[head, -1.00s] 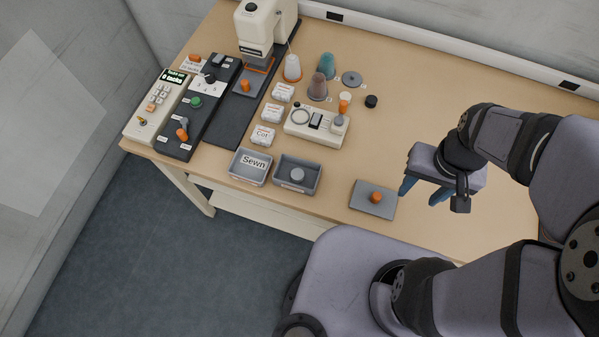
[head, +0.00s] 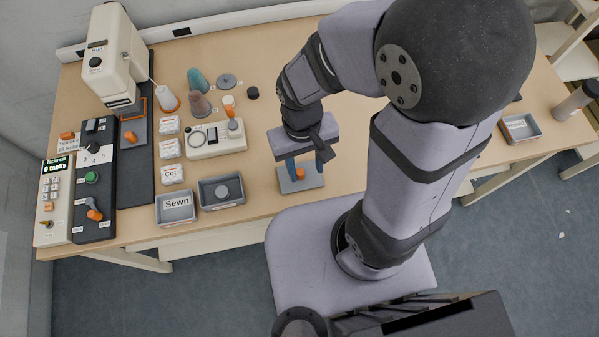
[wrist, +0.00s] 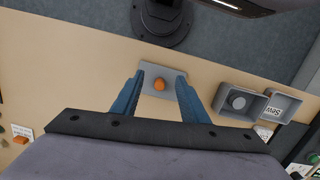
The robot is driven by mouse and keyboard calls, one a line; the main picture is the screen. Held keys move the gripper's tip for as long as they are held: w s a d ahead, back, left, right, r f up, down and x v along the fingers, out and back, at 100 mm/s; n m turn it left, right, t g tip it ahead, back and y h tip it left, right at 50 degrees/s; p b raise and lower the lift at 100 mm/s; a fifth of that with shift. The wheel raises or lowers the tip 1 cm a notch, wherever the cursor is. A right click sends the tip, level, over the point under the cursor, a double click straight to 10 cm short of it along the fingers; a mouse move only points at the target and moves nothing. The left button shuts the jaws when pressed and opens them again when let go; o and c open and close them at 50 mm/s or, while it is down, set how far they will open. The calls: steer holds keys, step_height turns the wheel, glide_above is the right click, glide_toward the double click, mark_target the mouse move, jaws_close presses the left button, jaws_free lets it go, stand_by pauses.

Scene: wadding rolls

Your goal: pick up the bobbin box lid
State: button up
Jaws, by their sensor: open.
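The bobbin box lid looks to be the flat grey plate (head: 314,182) with an orange knob (head: 299,174), lying on the table near its front edge. It also shows in the wrist view (wrist: 149,71). My gripper (head: 306,170) is over the plate, fingers pointing down, open and empty. In the wrist view its blue fingers (wrist: 160,79) appear on either side of the orange knob. I cannot tell how far the fingertips are above the plate. In the head view the gripper hides the plate's back part.
An open grey tray (head: 206,205) with a round grey piece inside stands left of the plate, beside the "Sewn" tray (head: 163,219). A cream device (head: 203,148) stands behind them. The sewing machine (head: 112,62) is far left.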

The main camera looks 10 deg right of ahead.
mark_target(300, 172)
steer(key=m, duration=0.2)
steer(key=w+m, duration=0.1)
steer(key=m, duration=0.1)
steer(key=w+m+t, duration=0.1)
steer(key=m, duration=0.1)
steer(key=shift+w+a+f, duration=0.15)
steer(key=shift+w+a, duration=0.05)
steer(key=shift+a, duration=0.15)
steer(key=m, duration=0.4)
steer(key=shift+w+a, duration=0.1)
steer(key=shift+w, duration=0.25)
steer(key=shift+s+f, duration=0.1)
steer(key=shift+f, duration=3.55)
jaws_close()
